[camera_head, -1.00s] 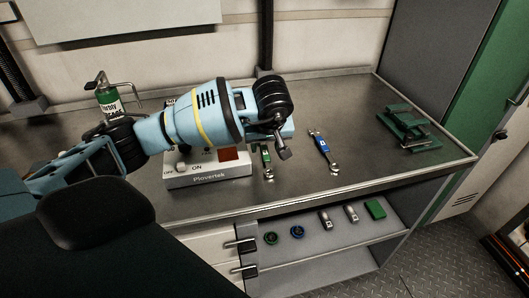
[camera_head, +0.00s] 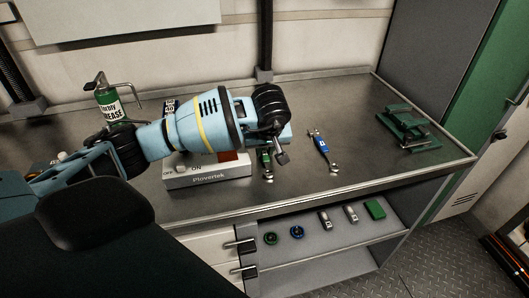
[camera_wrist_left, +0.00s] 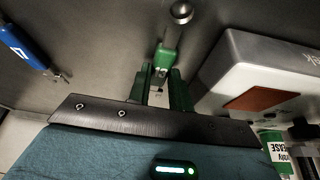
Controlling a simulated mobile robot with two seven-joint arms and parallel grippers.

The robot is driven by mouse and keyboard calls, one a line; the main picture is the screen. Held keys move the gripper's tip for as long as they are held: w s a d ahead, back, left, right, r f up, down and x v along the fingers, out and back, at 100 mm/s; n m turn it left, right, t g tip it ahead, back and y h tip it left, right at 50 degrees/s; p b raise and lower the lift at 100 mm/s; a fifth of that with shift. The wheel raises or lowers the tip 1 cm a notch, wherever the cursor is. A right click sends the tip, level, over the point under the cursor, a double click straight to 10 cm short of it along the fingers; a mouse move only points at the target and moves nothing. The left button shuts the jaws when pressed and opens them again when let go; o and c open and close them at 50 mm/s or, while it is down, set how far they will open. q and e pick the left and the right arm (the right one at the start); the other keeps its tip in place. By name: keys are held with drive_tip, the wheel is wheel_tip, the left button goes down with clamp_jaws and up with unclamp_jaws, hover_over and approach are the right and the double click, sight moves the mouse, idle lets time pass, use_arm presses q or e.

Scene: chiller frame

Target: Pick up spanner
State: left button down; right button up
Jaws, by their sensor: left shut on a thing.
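A green-handled spanner (camera_head: 265,159) with silver ends lies on the metal workbench, just right of the white Plovertek box. My left gripper (camera_head: 280,155) reaches over it from the left, pointing down, its tip close to the bench. In the left wrist view the green spanner (camera_wrist_left: 166,56) stretches away from between the fingers of my left gripper (camera_wrist_left: 160,88), which are shut on it. A blue spanner (camera_head: 322,147) lies to the right, apart from the gripper; it also shows in the left wrist view (camera_wrist_left: 20,42). My right gripper is out of view.
The Plovertek box (camera_head: 208,176) stands close beside the gripper, partly hidden by my arm. A grease can (camera_head: 108,104) stands at the back left. A green metal fixture (camera_head: 404,129) sits at the right. A shelf (camera_head: 300,256) below holds several small items. The bench's right front is clear.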

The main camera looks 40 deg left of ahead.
sight(265, 154)
use_arm(q)
drive_tip(key=shift+r, duration=0.1)
wheel_tip(265, 154, up, 10)
idle(0.4)
